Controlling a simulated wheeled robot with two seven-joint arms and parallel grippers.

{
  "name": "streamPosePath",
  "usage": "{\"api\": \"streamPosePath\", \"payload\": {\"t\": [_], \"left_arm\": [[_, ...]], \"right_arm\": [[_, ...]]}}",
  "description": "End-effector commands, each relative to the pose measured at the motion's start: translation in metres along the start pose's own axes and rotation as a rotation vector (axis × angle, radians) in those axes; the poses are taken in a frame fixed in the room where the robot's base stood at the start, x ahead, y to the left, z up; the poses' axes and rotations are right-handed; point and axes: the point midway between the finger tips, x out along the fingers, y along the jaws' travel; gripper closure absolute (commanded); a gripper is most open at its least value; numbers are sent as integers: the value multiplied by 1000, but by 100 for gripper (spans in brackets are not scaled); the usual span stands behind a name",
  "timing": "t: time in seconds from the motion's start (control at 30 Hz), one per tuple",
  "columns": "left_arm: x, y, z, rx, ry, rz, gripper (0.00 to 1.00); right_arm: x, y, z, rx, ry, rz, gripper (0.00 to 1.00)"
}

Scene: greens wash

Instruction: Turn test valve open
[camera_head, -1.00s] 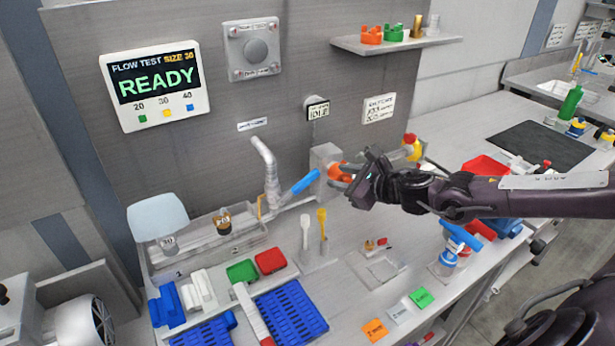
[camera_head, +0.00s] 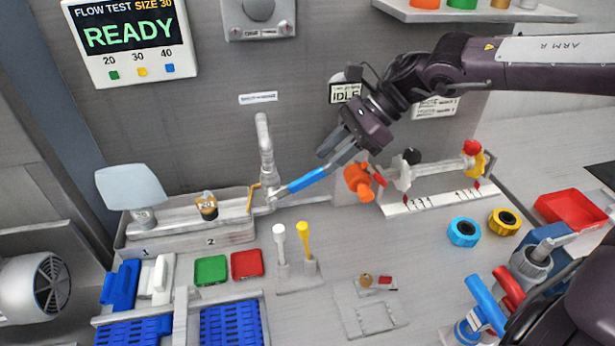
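The test valve shows as a blue lever (camera_head: 303,181) joined to a grey standing pipe (camera_head: 266,150). The lever points right and slightly up from the pipe's base. My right gripper (camera_head: 334,161) comes in from the upper right. Its fingertips are at or just above the lever's right end; I cannot tell whether they touch it. The fingers are seen nearly edge-on, so their opening is unclear. The display (camera_head: 128,38) reads "FLOW TEST SIZE 30" and "READY". My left gripper is not in view.
An orange part (camera_head: 357,182) sits just right of the lever, close to my gripper. A tray (camera_head: 186,238) holding a small cup (camera_head: 207,207) lies left of the pipe. White and yellow sticks (camera_head: 304,243) stand in front. The wall sign (camera_head: 344,93) reads "IDLE".

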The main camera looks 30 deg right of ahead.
Motion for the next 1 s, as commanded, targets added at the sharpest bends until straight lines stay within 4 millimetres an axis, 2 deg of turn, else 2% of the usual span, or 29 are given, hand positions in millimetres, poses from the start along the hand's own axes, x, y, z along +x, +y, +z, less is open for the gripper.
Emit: {"api": "streamPosePath", "payload": {"t": [0.5, 0.7, 0.93, 1.0], "left_arm": [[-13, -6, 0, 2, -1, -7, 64], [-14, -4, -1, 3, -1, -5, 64], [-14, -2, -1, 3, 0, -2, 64], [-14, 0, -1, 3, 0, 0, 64]], "right_arm": [[65, 0, 0, 2, 1, 1, 65], [74, 0, 1, -1, -2, -2, 65], [74, 0, 1, -1, -1, -3, 65], [74, 0, 0, -1, -1, -3, 73]]}}
